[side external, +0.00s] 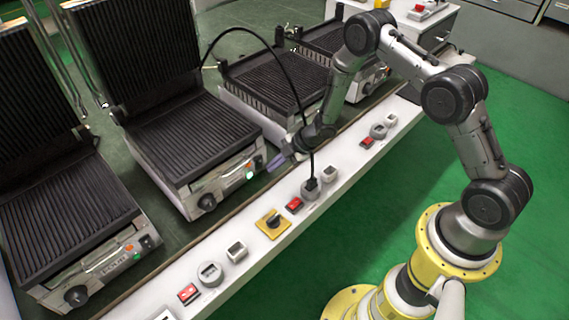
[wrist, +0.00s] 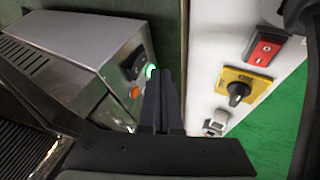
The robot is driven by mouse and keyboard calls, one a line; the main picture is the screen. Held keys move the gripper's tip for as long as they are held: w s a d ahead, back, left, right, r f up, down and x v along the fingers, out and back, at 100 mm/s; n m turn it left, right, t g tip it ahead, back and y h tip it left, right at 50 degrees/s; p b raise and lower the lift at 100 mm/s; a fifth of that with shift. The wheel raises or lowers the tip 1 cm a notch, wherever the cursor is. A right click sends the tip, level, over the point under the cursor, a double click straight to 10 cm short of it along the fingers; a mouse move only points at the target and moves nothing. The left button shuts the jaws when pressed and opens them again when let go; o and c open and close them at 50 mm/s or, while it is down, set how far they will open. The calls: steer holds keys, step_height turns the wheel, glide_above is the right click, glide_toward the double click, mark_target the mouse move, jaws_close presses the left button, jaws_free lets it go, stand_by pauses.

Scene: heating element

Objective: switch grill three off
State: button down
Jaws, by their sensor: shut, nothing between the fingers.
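In the side view, an open ribbed grill (side external: 190,140) stands in the middle, with a black knob (side external: 207,202) and a glowing green light (side external: 250,174) on its front panel. No number is readable on it. My gripper (side external: 276,162) is shut and empty, just off the right end of this panel. In the wrist view, my closed fingers (wrist: 163,85) point at the panel. The green light (wrist: 151,71) is lit just left of the fingertips, beside a black switch (wrist: 132,64). An orange light (wrist: 136,92) is below. Contact cannot be told.
A white rail (side external: 235,277) along the front carries red switches (side external: 295,204), a yellow rotary switch (side external: 272,223) and sockets. A black cable (side external: 292,80) arches to a plug (side external: 311,184). Another grill (side external: 75,225) stands left; more stand behind. Green floor (side external: 370,210) is clear right.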

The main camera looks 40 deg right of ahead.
mark_target(259, 163)
steer(key=shift+w+r, duration=0.1)
steer(key=shift+w, duration=0.95)
steer(key=shift+w+r, duration=0.1)
steer(key=shift+w, duration=0.15)
steer(key=shift+r, duration=0.8)
